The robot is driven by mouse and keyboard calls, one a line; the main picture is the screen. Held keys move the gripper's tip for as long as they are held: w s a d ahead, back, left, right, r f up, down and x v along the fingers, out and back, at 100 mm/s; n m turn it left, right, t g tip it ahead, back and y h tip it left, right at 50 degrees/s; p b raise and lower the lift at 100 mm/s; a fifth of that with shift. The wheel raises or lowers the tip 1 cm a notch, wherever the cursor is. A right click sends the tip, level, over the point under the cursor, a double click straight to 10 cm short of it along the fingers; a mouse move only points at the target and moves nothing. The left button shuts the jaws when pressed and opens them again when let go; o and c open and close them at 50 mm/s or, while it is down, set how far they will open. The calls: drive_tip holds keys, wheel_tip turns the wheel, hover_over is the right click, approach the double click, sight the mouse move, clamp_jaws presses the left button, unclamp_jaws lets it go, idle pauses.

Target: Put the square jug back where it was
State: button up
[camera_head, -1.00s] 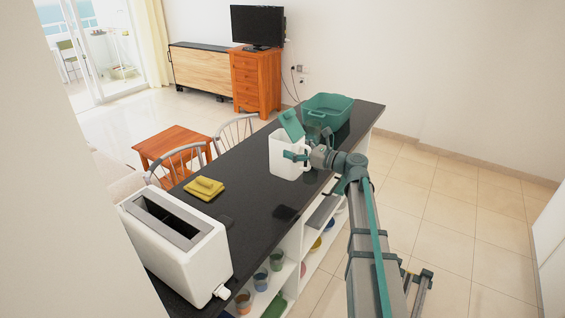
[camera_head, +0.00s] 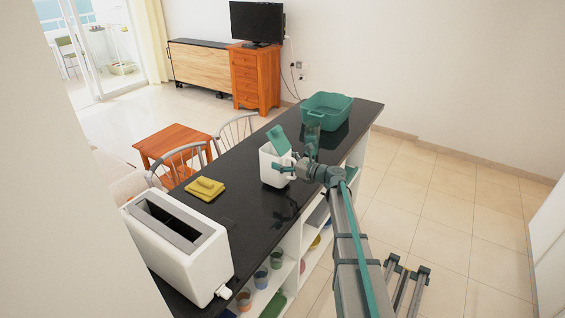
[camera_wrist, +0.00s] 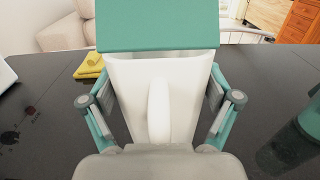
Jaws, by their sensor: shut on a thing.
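The square jug (camera_head: 273,166) is white with a green lid (camera_head: 279,140) tilted up. It is upright at the black counter (camera_head: 232,203), near its middle. I cannot tell whether its base touches the counter. My gripper (camera_head: 288,168) is shut on the jug from the right side. In the wrist view the jug (camera_wrist: 185,75) fills the middle, its handle toward me, with my gripper's fingers (camera_wrist: 160,105) on both sides of it. The lid (camera_wrist: 158,25) covers the top of that view.
A green basin (camera_head: 327,110) stands at the counter's far end, with a dark translucent green container (camera_head: 312,128) before it. A yellow cloth (camera_head: 205,188) and a white toaster (camera_head: 180,250) are to the left. Counter between cloth and jug is clear.

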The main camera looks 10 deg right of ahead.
drive_tip(key=shift+f, duration=0.7)
drive_tip(key=shift+f, duration=0.1)
drive_tip(key=o, duration=1.6)
drive_tip(key=shift+f, duration=0.1)
drive_tip(key=shift+r, duration=0.25)
drive_tip(key=b+v, duration=0.2)
drive_tip(key=v, duration=1)
drive_tip(key=shift+d+b, duration=0.1)
drive_tip(key=shift+b, duration=0.3)
drive_tip(key=shift+f, duration=0.1)
